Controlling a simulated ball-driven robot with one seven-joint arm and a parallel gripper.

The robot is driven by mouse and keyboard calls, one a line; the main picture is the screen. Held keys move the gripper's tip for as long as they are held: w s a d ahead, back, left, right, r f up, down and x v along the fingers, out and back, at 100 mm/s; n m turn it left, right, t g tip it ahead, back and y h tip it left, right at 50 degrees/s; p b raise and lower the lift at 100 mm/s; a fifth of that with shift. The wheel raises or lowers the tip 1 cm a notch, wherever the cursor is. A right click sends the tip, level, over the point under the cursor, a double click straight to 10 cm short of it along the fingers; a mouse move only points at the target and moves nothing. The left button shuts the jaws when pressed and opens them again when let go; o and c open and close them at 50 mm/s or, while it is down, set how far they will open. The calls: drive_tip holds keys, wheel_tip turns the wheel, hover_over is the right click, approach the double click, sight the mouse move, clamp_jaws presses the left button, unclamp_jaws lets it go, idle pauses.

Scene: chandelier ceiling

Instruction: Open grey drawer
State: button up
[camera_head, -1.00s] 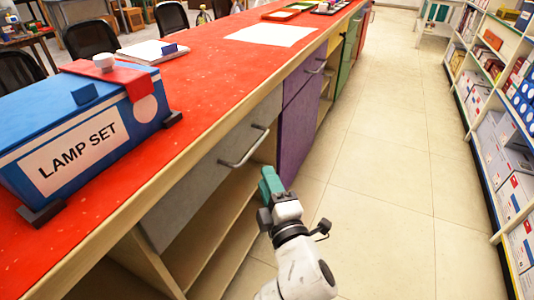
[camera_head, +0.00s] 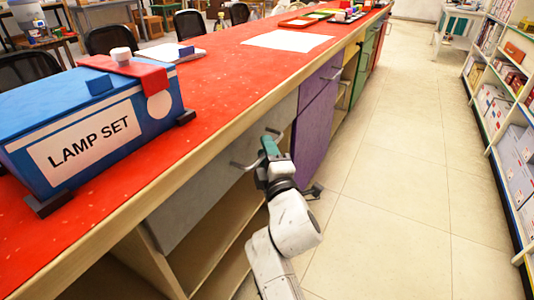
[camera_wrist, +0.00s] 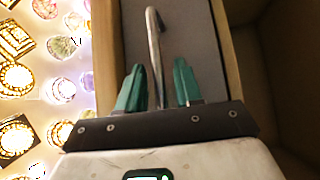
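The grey drawer (camera_head: 209,203) is set under the red counter top, and its front looks flush with the frame. Its metal bar handle (camera_head: 236,165) is partly hidden behind my gripper in the head view. My gripper (camera_head: 268,147) is right at the handle. In the wrist view, the two green fingers of my gripper (camera_wrist: 160,88) are spread apart. The handle (camera_wrist: 154,45) runs between them, nearer the left finger, with a gap to the right finger. The grey drawer front (camera_wrist: 190,50) lies beyond the fingers. Whether a finger touches the handle is unclear.
A blue lamp set box (camera_head: 85,120) stands on the red counter (camera_head: 215,100). Open shelves (camera_head: 220,262) lie below the drawer, and a purple cabinet (camera_head: 313,133) stands beside it. The tiled floor (camera_head: 400,180) is clear up to the stocked shelves (camera_head: 510,150) at right.

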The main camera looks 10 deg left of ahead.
drive_tip(key=shift+c, duration=0.5)
clamp_jaws()
